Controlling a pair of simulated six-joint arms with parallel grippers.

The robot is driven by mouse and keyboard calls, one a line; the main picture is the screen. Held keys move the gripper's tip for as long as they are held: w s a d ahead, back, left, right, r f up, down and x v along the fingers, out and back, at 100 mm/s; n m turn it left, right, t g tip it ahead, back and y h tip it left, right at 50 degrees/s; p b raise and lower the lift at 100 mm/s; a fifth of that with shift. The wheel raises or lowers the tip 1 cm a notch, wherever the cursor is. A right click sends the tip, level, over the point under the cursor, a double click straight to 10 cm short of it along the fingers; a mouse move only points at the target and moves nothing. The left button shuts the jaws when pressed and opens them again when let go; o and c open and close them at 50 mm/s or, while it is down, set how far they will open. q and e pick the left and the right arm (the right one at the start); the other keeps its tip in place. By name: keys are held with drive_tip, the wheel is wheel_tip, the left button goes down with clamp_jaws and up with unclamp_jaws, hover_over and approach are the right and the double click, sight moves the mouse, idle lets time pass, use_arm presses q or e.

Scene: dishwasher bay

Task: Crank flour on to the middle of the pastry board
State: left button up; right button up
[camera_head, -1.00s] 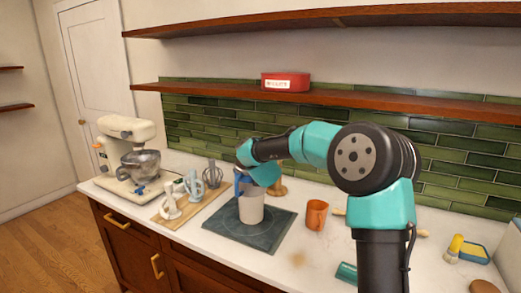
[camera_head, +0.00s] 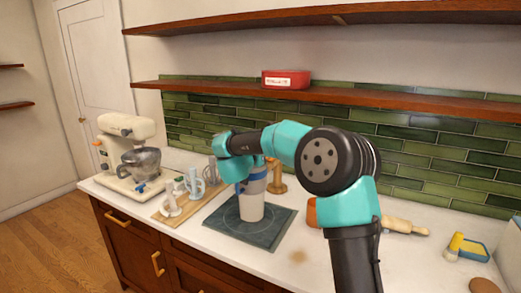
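A white cylindrical can (camera_head: 250,208), likely the flour sifter, stands upright on the dark square pastry board (camera_head: 274,231), near its middle. A blue part (camera_head: 238,187) shows at the can's upper left. My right arm reaches over from the right, and its gripper (camera_head: 254,186) points down at the top of the can. The fingers are small and partly hidden, so I cannot tell if they grip it. No flour is clearly visible on the board. My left gripper is not in view.
A cream stand mixer (camera_head: 124,144) with a steel bowl stands at the left. A wooden board (camera_head: 199,203) with white utensils lies beside the pastry board. A rolling pin (camera_head: 400,226) lies at right. My arm mostly hides an orange mug (camera_head: 311,212). A red box (camera_head: 286,80) sits on the shelf.

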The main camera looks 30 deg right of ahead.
drive_tip(key=shift+r, duration=0.1)
drive_tip(key=o, duration=0.9)
drive_tip(key=shift+o, duration=0.2)
drive_tip(key=shift+d+t, duration=0.1)
drive_tip(key=shift+t, duration=0.2)
